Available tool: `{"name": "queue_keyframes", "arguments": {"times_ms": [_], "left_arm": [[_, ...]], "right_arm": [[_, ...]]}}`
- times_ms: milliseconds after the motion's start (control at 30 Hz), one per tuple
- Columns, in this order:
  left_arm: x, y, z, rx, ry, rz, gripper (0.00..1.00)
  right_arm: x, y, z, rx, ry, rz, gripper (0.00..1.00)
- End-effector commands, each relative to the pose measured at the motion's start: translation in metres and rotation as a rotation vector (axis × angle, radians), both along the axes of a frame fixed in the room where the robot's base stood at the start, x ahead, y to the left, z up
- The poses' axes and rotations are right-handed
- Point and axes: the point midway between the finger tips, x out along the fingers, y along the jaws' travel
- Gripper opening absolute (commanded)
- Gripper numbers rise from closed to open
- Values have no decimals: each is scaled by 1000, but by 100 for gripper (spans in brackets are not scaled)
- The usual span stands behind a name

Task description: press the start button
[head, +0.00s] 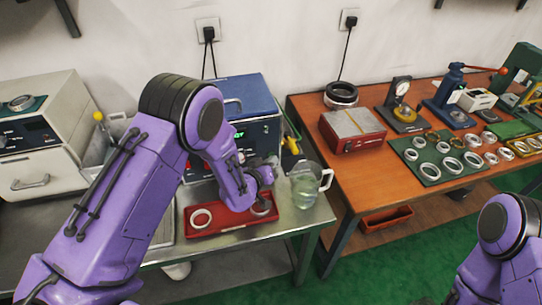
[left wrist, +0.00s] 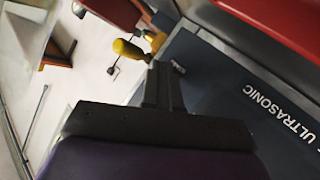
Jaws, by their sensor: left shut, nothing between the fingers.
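The blue ultrasonic cleaner (head: 248,92) stands at the back of the steel table, with a green-lit display on its front partly behind my left arm. My left gripper (head: 267,172) is at the lower right of the cleaner's front, above the red tray (head: 228,228). In the left wrist view the gripper (left wrist: 162,68) is shut and empty, close to the dark panel (left wrist: 225,85) with the word ULTRASONIC. I cannot make out the start button; whether the fingertips touch anything is unclear. My right gripper is out of view; only its arm shows.
Metal rings lie in the red tray. A glass jug (head: 306,187) stands just right of my left gripper. A yellow-handled tool (head: 291,146) is beside the cleaner. The wooden bench (head: 345,185) at right holds a red box (head: 352,130) and a green ring mat (head: 432,172).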

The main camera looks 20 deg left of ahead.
Motion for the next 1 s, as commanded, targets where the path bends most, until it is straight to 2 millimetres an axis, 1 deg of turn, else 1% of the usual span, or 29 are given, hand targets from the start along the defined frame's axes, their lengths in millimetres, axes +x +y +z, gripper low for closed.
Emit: {"name": "queue_keyframes", "arguments": {"times_ms": [600, 900, 1000], "left_arm": [[2, 1, 0, 0, 0, 0, 0], [-7, -6, 0, 0, 0, -1, 0], [-8, -6, 0, 0, 0, -1, 0]], "right_arm": [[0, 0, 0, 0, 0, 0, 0], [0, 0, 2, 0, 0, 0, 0], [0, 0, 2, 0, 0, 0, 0]]}}
